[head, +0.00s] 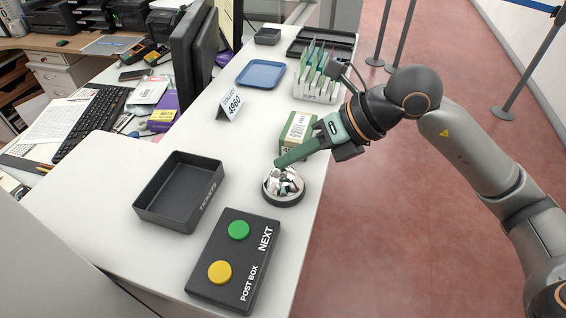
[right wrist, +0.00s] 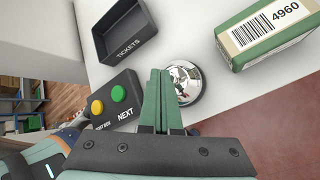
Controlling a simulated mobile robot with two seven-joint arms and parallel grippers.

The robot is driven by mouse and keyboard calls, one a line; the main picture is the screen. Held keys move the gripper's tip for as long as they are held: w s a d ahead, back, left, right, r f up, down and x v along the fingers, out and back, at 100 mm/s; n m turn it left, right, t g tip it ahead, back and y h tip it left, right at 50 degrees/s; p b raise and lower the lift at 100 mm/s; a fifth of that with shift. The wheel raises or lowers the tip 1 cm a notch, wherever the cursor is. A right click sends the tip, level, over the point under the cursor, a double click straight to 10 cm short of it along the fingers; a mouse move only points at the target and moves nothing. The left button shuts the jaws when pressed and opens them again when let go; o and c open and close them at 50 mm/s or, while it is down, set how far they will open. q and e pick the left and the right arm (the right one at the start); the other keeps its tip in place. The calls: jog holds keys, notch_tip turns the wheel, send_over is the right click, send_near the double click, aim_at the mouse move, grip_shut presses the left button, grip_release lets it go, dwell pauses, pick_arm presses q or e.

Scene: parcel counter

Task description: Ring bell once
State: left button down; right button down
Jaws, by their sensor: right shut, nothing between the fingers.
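The bell (head: 284,187) is a shiny silver dome on a dark base on the white counter, right of the tickets tray. In the right wrist view the bell (right wrist: 186,83) shows just right of the fingertips. My right gripper (head: 279,163) is shut and empty, reaching in from the right with its green fingertips over the bell's far side. The shut fingers also show in the right wrist view (right wrist: 160,73). I cannot tell whether the fingertips touch the dome. My left gripper is not in view.
A green parcel box (head: 297,130) labelled 4960 stands just behind the bell. A black TICKETS tray (head: 163,212) and a button box (head: 208,289) with green and yellow buttons are left and in front. A "collect 4960" sign (head: 231,104), blue tray (head: 262,75) and card rack (head: 318,88) stand farther back.

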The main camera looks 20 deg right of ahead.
notch_tip(320, 180, up, 6)
jog(key=p, duration=0.4)
dwell(0.3)
dwell(0.5)
